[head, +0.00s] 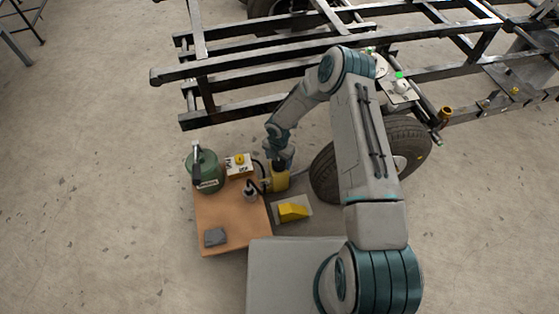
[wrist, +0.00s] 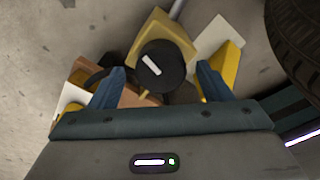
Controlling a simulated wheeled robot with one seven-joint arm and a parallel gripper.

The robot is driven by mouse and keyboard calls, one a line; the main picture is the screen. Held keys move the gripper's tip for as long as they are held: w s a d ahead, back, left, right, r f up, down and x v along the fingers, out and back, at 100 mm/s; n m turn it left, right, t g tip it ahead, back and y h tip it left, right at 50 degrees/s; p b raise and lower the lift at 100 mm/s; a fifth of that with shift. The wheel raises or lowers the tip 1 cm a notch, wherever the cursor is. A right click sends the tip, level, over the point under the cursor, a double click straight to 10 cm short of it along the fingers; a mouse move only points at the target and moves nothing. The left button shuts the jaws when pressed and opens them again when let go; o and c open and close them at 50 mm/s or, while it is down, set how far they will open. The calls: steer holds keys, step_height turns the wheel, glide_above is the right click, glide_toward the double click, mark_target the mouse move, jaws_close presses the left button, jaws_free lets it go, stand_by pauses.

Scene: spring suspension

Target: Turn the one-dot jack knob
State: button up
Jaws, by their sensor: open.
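A yellow jack (head: 280,180) stands at the right edge of the brown board, and my gripper (head: 281,160) is just above it. In the wrist view a round black knob (wrist: 155,72) with a white bar mark sits on the yellow jack body (wrist: 172,30). My gripper (wrist: 160,82) is open, with one blue finger on either side of the knob and visible gaps between. I see no dot on the knob, and contact cannot be told. In the head view my wrist hides most of the knob.
The brown board (head: 235,215) also carries a green bottle-shaped unit (head: 207,172), a yellow-and-white box (head: 239,166), a small grey fitting (head: 250,190) and a grey block (head: 215,237). A yellow wedge (head: 293,212) lies beside it. A tyre (head: 325,175) and black frame (head: 260,65) stand close by.

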mark_target(279, 161)
step_height(279, 161, up, 12)
steer(key=p, duration=0.3)
steer(key=shift+f+p, duration=0.2)
steer(key=shift+p, duration=0.1)
steer(key=shift+w+d, duration=0.1)
